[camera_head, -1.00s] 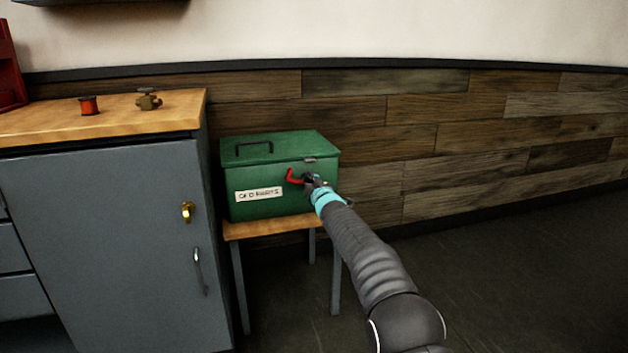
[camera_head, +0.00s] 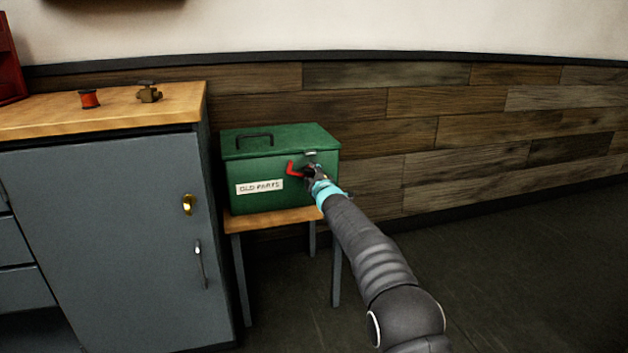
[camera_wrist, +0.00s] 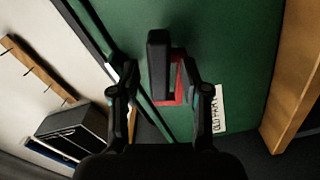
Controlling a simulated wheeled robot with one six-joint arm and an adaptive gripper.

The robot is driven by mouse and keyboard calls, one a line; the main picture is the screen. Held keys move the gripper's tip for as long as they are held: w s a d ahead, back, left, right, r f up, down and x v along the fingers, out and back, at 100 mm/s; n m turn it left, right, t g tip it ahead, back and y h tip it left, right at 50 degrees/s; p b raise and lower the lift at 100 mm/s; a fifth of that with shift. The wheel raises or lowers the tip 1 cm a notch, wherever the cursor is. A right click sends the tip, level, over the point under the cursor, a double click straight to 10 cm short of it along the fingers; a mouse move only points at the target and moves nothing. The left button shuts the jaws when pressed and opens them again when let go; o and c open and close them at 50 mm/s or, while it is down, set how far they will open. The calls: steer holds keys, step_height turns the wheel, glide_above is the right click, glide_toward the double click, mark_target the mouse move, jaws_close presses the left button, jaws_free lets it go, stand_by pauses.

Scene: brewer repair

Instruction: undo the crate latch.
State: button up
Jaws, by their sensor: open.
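The green crate (camera_head: 262,170) stands shut on a small wooden-topped stand and carries a white "OLD PARTS" label (camera_head: 259,186). The red latch lever (camera_head: 291,169) is on its front, near the right side, below a small metal catch (camera_head: 310,153) at the lid edge. My gripper (camera_head: 311,172) is open at the lever's right end. In the wrist view, my gripper (camera_wrist: 160,72) has a dark block (camera_wrist: 158,62) between its fingers, with the red lever (camera_wrist: 180,82) behind it. I cannot tell whether the fingers touch the block. The gripper partly hides the lever's right end.
A grey cabinet (camera_head: 100,240) with a wooden top stands close to the crate's left. A red spool (camera_head: 89,99) and a brass fitting (camera_head: 149,93) rest on it. The plank wall (camera_head: 420,130) is behind. The floor (camera_head: 530,270) at right is clear.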

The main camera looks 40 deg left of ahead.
steer(key=shift+s+d, duration=0.5)
steer(key=shift+s, duration=0.05)
steer(key=v, duration=1)
steer(key=shift+d, duration=0.25)
steer(key=shift+s, duration=0.1)
